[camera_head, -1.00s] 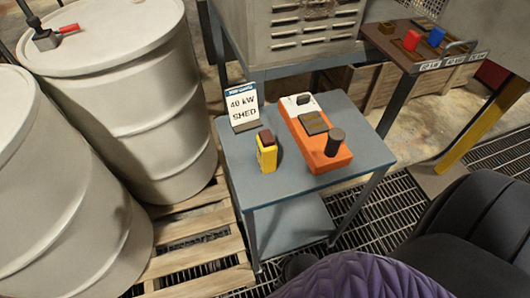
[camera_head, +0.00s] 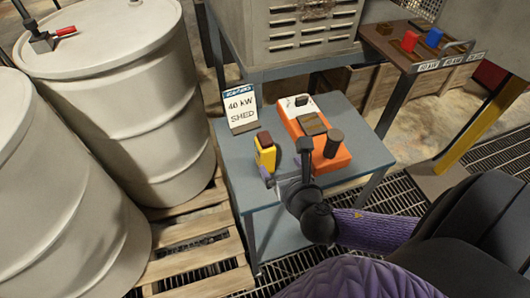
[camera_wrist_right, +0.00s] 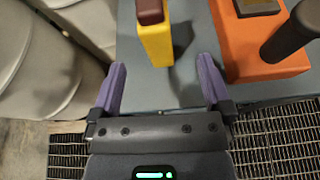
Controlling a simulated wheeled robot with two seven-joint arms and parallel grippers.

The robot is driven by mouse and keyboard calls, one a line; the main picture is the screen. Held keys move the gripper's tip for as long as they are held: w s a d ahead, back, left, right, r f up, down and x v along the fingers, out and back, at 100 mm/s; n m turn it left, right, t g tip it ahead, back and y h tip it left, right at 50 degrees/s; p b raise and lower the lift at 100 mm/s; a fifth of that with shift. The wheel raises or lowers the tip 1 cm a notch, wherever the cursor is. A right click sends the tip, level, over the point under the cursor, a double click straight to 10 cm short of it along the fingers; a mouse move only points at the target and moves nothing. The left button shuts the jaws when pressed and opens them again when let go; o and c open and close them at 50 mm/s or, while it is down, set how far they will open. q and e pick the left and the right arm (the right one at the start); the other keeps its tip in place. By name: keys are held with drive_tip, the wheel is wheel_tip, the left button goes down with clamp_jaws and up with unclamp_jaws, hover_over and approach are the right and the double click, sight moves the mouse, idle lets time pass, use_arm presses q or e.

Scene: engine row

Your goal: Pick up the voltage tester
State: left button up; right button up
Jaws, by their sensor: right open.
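The yellow block with a brown top, which looks like the voltage tester (camera_head: 266,155), stands upright on the small blue-grey table (camera_head: 235,165). It also shows in the right wrist view (camera_wrist_right: 156,45), ahead of the fingers and between their lines. My right gripper (camera_head: 284,174) is at the table's front edge, just in front of the yellow block. In the right wrist view its two purple fingers (camera_wrist_right: 160,78) are spread, with nothing between them. The tester's top is cut off there. My left gripper is not in view.
An orange box with a dark upright knob (camera_head: 322,147) lies right of the yellow block, close to my right gripper. A "40 kW SHED" sign (camera_head: 241,107) stands behind it. Pale drums (camera_head: 120,90) on a wooden pallet (camera_head: 195,250) stand at left.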

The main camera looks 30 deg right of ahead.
sight(269, 151)
drive_tip(key=shift+n, duration=0.3)
drive_tip(key=b+x, duration=0.1)
drive_tip(key=x, duration=0.2)
drive_tip(key=b+x, duration=0.1)
drive_tip(key=x, duration=0.2)
drive_tip(key=b+x, duration=0.1)
drive_tip(key=x, duration=0.2)
drive_tip(key=shift+w+a+r, duration=0.25)
drive_tip(key=shift+w+a, duration=0.05)
drive_tip(key=shift+w, duration=0.1)
drive_tip(key=shift+w+d, duration=0.1)
drive_tip(key=shift+w, duration=0.2)
drive_tip(key=shift+c, duration=0.9)
clamp_jaws()
